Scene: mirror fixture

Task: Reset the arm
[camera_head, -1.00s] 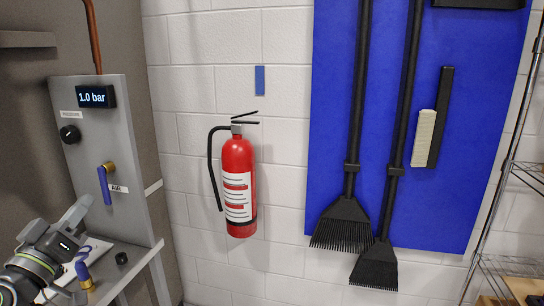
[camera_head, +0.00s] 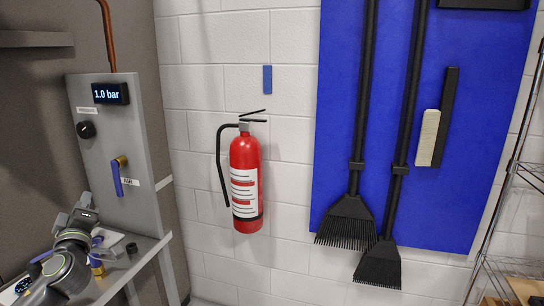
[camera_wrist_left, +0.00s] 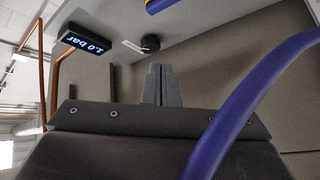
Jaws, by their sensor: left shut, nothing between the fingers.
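My left gripper (camera_head: 86,198) is in front of the grey panel (camera_head: 130,205), below and left of the blue-handled air valve (camera_head: 118,178). In the left wrist view its fingers (camera_wrist_left: 160,80) are shut together with nothing between them. A blue hose (camera_wrist_left: 250,95) curves across the right of that view, close to the gripper. In the head view a brass fitting (camera_head: 97,265) on the blue hose shows beside my left arm, partly hidden by it. My right gripper is not in view.
The panel carries a display (camera_head: 111,94) reading 1.0 bar and a black knob (camera_head: 86,129). A grey bench (camera_head: 150,245) with a small black part (camera_head: 131,248) lies below. A red fire extinguisher (camera_head: 246,185) and a blue board (camera_head: 450,190) with brushes hang on the white wall.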

